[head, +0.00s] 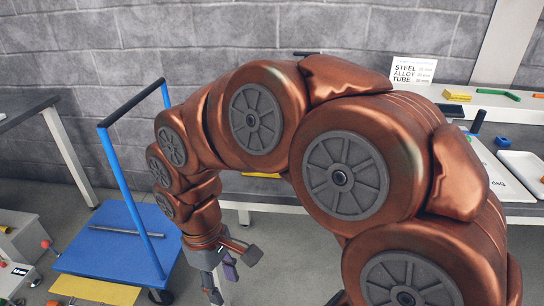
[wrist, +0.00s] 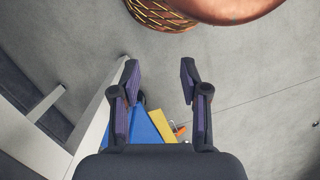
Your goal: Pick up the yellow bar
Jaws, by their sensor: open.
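A short yellow bar (head: 457,96) lies on the white shelf at the upper right in the head view, beside a green bar (head: 497,92). A sliver of another yellow thing (head: 262,175) shows under my arm, mostly hidden, so I cannot tell what it is. My gripper (head: 230,274) hangs low beside the blue cart, far from the shelf. In the wrist view my gripper (wrist: 159,72) is open, with nothing between its fingers. The bar on the shelf is not seen there.
The blue cart (head: 110,245) holds a grey rod (head: 127,231). A yellow panel (head: 95,290) lies at its front; a yellow strip (wrist: 173,128) shows beside blue in the wrist view. A sign (head: 413,68) and white tray (head: 525,165) are right. Grey benches flank the floor.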

